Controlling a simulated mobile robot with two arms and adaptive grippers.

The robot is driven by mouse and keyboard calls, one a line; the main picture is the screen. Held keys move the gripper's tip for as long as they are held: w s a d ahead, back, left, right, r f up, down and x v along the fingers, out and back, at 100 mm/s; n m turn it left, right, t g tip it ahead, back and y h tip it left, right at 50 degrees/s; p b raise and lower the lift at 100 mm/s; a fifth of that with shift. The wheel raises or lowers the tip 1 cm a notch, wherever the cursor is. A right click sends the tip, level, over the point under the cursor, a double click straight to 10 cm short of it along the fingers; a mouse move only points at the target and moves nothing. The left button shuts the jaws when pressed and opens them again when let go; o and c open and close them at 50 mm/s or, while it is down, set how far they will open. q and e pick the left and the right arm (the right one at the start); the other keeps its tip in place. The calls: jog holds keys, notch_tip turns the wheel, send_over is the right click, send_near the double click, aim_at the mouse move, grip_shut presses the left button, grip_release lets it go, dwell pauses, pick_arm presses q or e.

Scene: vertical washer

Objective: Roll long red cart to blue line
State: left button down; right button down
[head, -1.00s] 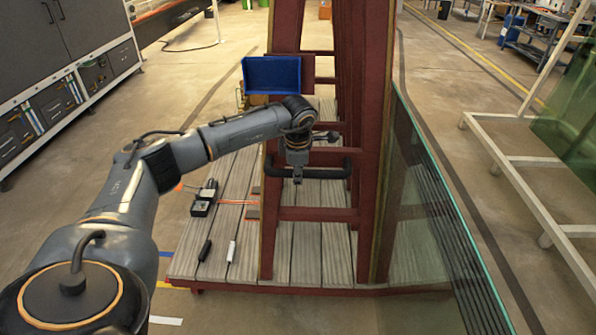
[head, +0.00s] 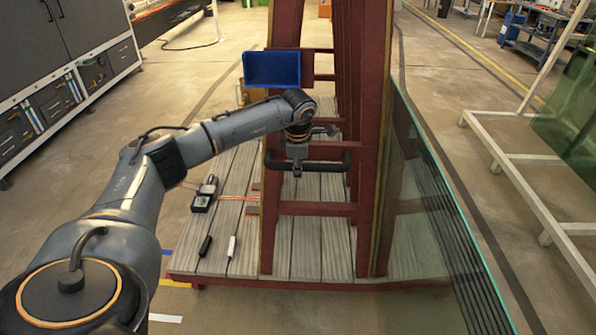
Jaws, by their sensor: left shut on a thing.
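The long red cart (head: 315,208) stands in front of me, with a red A-shaped frame on a grey plank deck (head: 225,258). A black handle bar (head: 330,166) crosses the near end of its frame. My left gripper (head: 297,170) is shut on this handle, near its left part. A short piece of blue line (head: 167,252) shows on the floor at the deck's front left corner, partly hidden by my arm. My right gripper is not in view.
Glass sheets (head: 440,210) lean on the cart's right side. A blue bin (head: 272,69) hangs on the frame. A device (head: 203,198) and two markers lie on the deck. A pale metal rack (head: 515,185) stands right; grey cabinets (head: 70,80) stand left. Floor between cabinets and cart is open.

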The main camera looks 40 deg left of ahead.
pick_arm(q)
jog(key=shift+w+a+r, duration=0.4)
jog(key=shift+w+a, duration=0.1)
jog(key=shift+w, duration=0.25)
jog(key=shift+f, duration=0.2)
jog(key=shift+d, duration=0.1)
jog(key=shift+s+d+f, duration=0.3)
jog(key=shift+s+f, duration=0.1)
jog(key=shift+s+d, duration=0.35)
jog(key=shift+s, duration=0.25)
jog(key=shift+s+d+r, duration=0.15)
jog(key=shift+s+r, duration=0.1)
jog(key=shift+r, duration=0.05)
jog(key=c, duration=0.9)
grip_release()
jog(key=shift+w+r, duration=0.1)
jog(key=shift+w, duration=0.05)
